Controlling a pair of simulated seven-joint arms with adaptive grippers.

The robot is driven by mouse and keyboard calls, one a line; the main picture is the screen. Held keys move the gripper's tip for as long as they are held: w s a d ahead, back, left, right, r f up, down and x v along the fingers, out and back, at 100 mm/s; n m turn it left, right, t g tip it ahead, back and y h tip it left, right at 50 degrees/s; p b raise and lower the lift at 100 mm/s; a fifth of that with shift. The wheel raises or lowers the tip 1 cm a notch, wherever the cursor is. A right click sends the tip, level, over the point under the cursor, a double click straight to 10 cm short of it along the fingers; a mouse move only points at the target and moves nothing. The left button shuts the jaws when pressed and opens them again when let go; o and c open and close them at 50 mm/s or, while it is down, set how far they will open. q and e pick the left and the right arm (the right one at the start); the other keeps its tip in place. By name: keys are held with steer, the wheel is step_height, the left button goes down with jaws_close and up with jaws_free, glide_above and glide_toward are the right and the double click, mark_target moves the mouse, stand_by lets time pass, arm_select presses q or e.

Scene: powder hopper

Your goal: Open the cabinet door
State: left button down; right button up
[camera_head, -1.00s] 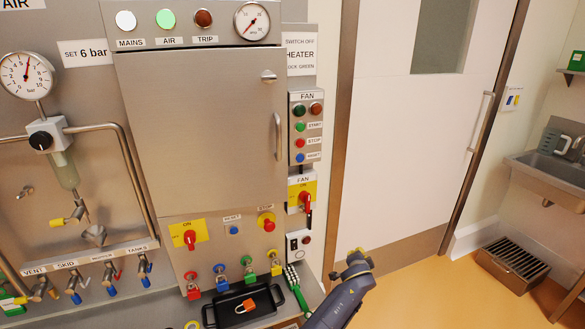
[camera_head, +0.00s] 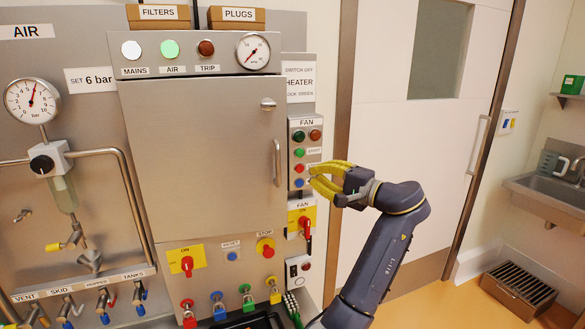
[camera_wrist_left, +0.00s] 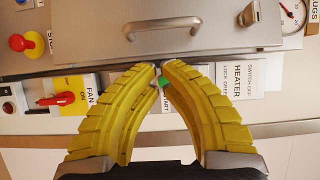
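The cabinet door (camera_head: 200,160) is a flat steel panel. It is shut flush against its frame. Its vertical bar handle (camera_head: 277,162) is at the right edge, with a small latch (camera_head: 268,104) above. The handle also shows in the left wrist view (camera_wrist_left: 172,26), beyond the fingertips. My left gripper (camera_head: 309,175) has yellow fingers and is just right of the handle, in front of the fan button panel, apart from the handle. In the left wrist view its fingertips (camera_wrist_left: 161,66) come together with nothing held between them. My right gripper is not in view.
The fan button box (camera_head: 305,135) and a red fan switch (camera_head: 304,226) sit right of the door. Gauge (camera_head: 32,100) and pipes are at the left. Several coloured padlocks (camera_head: 247,297) hang below the door. Free room lies before the white room door (camera_head: 400,130).

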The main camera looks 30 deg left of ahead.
arm_select(q)
steer(key=w+a, duration=0.1)
steer(key=a, duration=0.9)
steer(key=shift+w, duration=0.15)
steer(key=shift+d, duration=0.1)
